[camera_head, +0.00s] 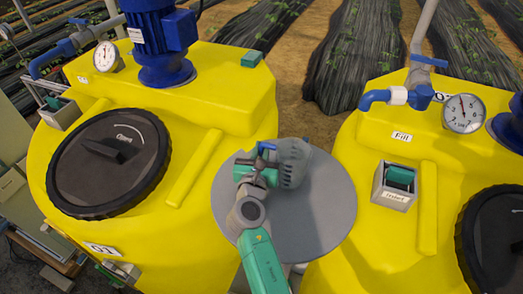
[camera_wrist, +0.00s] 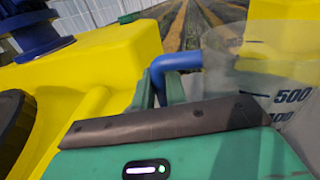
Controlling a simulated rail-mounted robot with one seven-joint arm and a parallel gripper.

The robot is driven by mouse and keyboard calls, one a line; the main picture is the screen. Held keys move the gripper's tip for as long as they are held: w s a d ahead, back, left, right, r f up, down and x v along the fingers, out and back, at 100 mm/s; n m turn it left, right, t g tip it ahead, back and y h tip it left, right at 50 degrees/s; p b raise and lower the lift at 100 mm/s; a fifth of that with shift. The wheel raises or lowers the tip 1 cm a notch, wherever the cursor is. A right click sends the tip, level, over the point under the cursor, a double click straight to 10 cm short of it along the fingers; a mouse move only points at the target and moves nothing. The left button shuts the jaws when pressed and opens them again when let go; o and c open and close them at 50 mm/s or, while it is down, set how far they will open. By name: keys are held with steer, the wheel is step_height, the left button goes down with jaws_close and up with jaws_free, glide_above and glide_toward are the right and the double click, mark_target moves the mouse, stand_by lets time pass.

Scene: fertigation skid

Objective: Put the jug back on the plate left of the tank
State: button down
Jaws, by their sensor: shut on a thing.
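The clear grey jug (camera_head: 294,162) is over the far part of the round grey plate (camera_head: 325,215), between the two yellow tanks. I cannot tell whether its base touches the plate. My gripper (camera_head: 262,167) is shut on the jug's blue handle, at the jug's left side. In the wrist view the blue handle (camera_wrist: 178,62) passes between my green fingers (camera_wrist: 160,92). The jug wall (camera_wrist: 270,70) there shows a 500 mark and part of a lower one. The right-hand tank (camera_head: 365,225) stands right of the plate. The jug's base is hidden.
The left tank (camera_head: 210,215) carries a black lid (camera_head: 108,160), a blue pump (camera_head: 160,45) and a gauge (camera_head: 105,57). The right tank has a "Fill" valve (camera_head: 410,97), a gauge (camera_head: 464,113) and a switch box (camera_head: 396,185). The plate's right and near parts look bare.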

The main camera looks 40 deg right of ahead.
steer(key=shift+f, duration=0.1)
steer(key=c, duration=1.9)
jaws_free()
steer(key=shift+f, duration=0.1)
steer(key=o, duration=0.5)
steer(key=shift+c, duration=0.2)
steer(key=shift+r, duration=0.35)
steer(key=v, duration=1.2)
steer(key=shift+f, duration=0.15)
